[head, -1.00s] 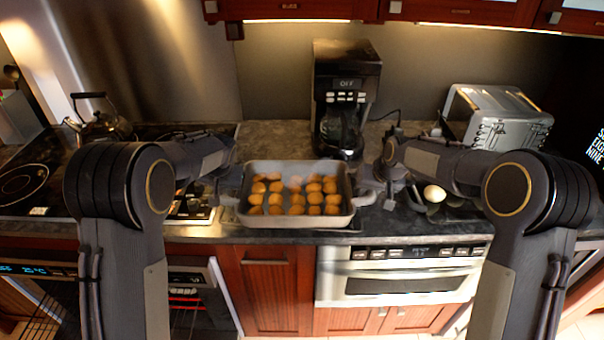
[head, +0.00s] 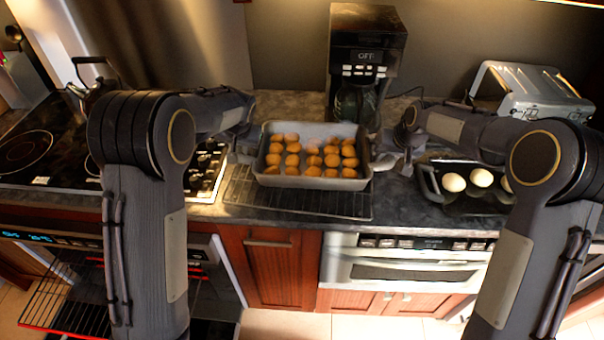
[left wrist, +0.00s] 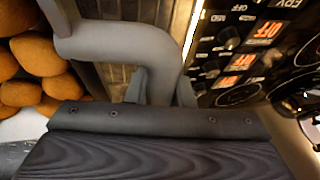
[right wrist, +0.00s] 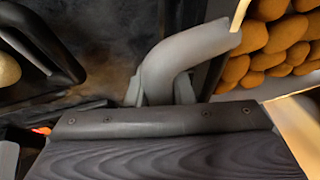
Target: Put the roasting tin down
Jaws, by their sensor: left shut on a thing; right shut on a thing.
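The grey roasting tin (head: 312,183) holds several round golden-brown pieces (head: 312,155) and looks level over the counter. It overlaps the back part of a wire rack (head: 300,203); I cannot tell whether it touches the rack. My left gripper (head: 246,152) is shut on the tin's left handle, which shows in the left wrist view (left wrist: 135,42). My right gripper (head: 384,160) is shut on the right handle, which shows in the right wrist view (right wrist: 190,55). The rack's rear is hidden by the tin.
A coffee maker (head: 365,60) stands behind the tin. A dark tray with white eggs (head: 480,178) lies to the right, partly behind my right arm. The hob (head: 40,145) with a kettle is at the left. A silver toaster-like appliance (head: 530,92) stands at back right.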

